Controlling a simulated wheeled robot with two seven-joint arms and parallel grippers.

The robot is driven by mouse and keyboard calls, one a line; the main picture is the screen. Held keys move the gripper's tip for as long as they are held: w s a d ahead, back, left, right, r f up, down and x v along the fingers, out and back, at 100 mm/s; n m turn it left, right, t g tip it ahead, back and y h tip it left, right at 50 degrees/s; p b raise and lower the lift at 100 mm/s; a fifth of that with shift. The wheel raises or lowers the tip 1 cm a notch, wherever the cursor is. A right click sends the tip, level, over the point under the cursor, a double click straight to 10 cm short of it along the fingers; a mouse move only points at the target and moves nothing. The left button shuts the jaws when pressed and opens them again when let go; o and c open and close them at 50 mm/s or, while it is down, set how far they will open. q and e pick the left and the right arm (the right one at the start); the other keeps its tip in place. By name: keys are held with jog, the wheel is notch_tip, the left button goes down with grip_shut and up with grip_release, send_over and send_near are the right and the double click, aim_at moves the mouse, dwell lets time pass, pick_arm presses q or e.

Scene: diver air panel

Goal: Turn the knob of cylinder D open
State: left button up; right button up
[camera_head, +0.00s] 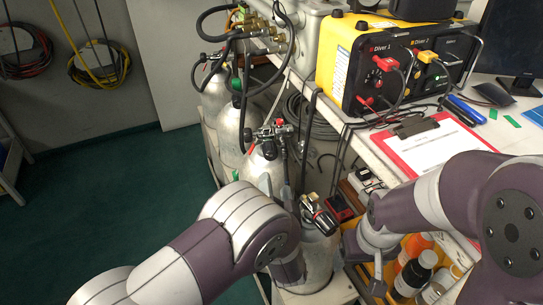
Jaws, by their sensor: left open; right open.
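Several grey gas cylinders stand in a row along the bench. The nearest cylinder (320,262) has a valve with a black knob (326,222) and a red-and-white band. Behind it is another cylinder (262,172), with a red-marked valve (270,132) on top. No letter is readable, so I cannot tell which is cylinder D. My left arm crosses in front of the nearest cylinder and hides part of it. My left gripper (291,198) is open beside that valve, partly hidden by the arm. My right gripper (378,286) is open, low over the shelf at the bench's front.
A yellow diver panel (345,62) and a red clipboard (420,146) are on the white bench (505,135). Bottles (413,275) stand in a yellow bin below my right arm. Hoses hang around the cylinders. The green floor (90,205) at left is clear.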

aim_at(271, 156)
pick_arm(q)
jog(key=w+b, duration=0.1)
jog(key=w, duration=0.3)
jog(key=w+a+b, duration=0.1)
jog(key=w, duration=0.3)
jog(key=w+b, duration=0.1)
jog(key=w, duration=0.3)
jog(key=shift+w+a, duration=0.15)
jog(key=shift+w, duration=0.2)
jog(key=shift+c, duration=0.3)
jog(key=c, duration=1)
